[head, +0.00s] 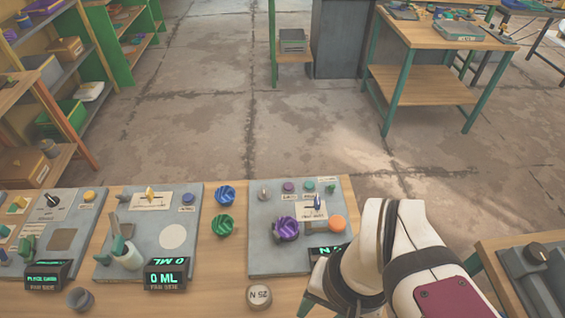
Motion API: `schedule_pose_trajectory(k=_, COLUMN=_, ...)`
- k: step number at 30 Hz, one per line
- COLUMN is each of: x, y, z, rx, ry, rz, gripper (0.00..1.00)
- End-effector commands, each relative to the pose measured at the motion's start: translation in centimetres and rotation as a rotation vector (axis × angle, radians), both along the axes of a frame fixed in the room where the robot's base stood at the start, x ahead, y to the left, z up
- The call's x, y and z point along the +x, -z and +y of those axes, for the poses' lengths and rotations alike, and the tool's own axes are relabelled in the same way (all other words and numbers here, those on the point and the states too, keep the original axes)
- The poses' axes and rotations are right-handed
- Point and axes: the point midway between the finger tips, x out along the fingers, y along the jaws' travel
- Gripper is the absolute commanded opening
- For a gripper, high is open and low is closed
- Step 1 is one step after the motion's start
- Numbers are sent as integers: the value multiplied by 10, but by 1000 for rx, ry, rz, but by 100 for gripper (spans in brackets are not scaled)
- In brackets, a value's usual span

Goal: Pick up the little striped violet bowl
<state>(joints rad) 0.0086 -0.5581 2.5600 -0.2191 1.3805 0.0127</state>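A small violet bowl (286,229) with light and dark stripes sits on the right-hand grey press panel (265,262), left of an orange round piece (336,224). My white arm comes in from the lower right, to the right of the bowl.
A blue bowl (224,195) and a green bowl (222,226) stand on the wooden table left of the panel. A "0 ML" display (165,276) and a "25 N" weight (259,295) are near the front.

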Motion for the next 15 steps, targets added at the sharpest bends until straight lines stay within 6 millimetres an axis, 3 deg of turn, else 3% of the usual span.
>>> schedule_pose_trajectory(k=7, x=0, y=0, z=0, rx=0, ry=0, rz=0, gripper=39)
schedule_pose_trajectory(k=9, x=8, y=0, z=0, rx=-4, ry=29, rz=-3, gripper=39)
schedule_pose_trajectory(k=11, x=36, y=1, z=-2, rx=-17, ry=126, rz=-17, gripper=39)
schedule_pose_trajectory(k=15, x=131, y=16, z=-3, rx=-25, ry=468, rz=-88, gripper=39)
